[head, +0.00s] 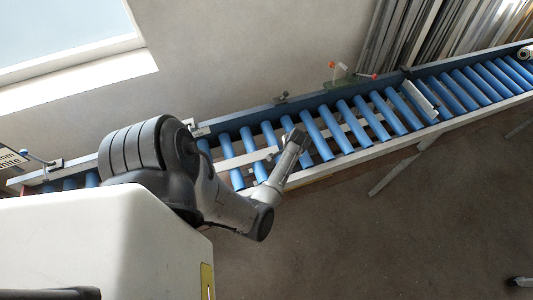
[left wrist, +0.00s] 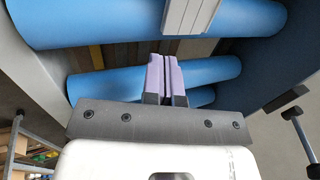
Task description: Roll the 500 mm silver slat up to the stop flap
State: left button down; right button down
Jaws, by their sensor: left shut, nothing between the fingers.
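The silver slat (head: 250,158) lies along the blue rollers, partly behind my left arm in the head view. In the left wrist view its grooved end (left wrist: 190,16) rests on a roller at the top. My left gripper (head: 297,138) points down over the rollers, just right of the slat's end. In the left wrist view the purple fingers (left wrist: 165,80) are shut and empty, with a gap between them and the slat. A pale plate (head: 418,100) stands across the rollers farther right; it looks like the stop flap. My right gripper is not in view.
Long profiles (head: 410,35) lean on the wall behind. Several rollers between my gripper and the plate look clear on top.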

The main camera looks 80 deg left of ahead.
pick_arm(q)
jog(key=shift+s+d, duration=0.15)
jog(key=shift+s, duration=0.75)
jog(key=shift+s+d, duration=0.2)
jog(key=shift+s, duration=0.7)
jog(key=shift+s+d, duration=0.15)
jog(key=shift+s, duration=0.75)
dwell(1.0)
jog(key=shift+w, duration=0.25)
jog(key=shift+w+a, duration=0.15)
jog(key=shift+w, duration=0.35)
jog(key=shift+r, duration=3.25)
